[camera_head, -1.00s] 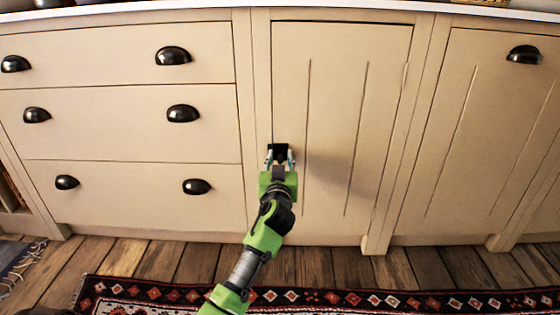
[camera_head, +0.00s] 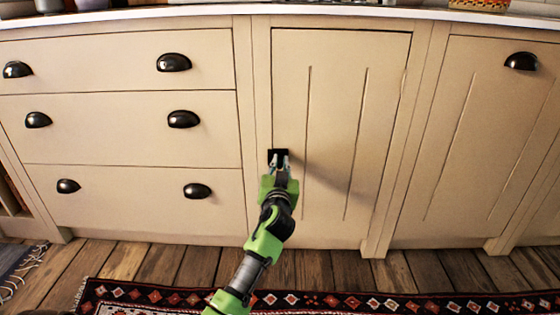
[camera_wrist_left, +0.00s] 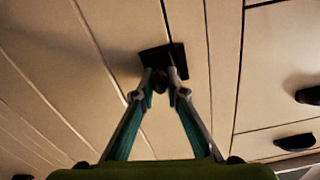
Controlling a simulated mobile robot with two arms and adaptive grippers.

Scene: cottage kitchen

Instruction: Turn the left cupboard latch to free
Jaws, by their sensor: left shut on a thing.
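The left cupboard latch (camera_head: 278,152) is a small black piece at the left edge of the cream cupboard door (camera_head: 340,100), over the seam with the frame. In the left wrist view, its dark plate (camera_wrist_left: 179,58) looks slanted, with a dark knob between my fingertips. My left gripper (camera_head: 279,160) reaches up from below and is shut on the latch. Its two fingers also show in the left wrist view (camera_wrist_left: 160,88), one on each side of the knob. The fingers partly hide the latch, so its exact turn is hard to tell. My right gripper is not in view.
Drawers with black cup handles (camera_head: 184,119) are to the left. Another cupboard door (camera_head: 490,140) with a cup handle is to the right. A patterned rug (camera_head: 330,302) lies on the wooden floor (camera_head: 330,270). The floor before the cabinets looks clear.

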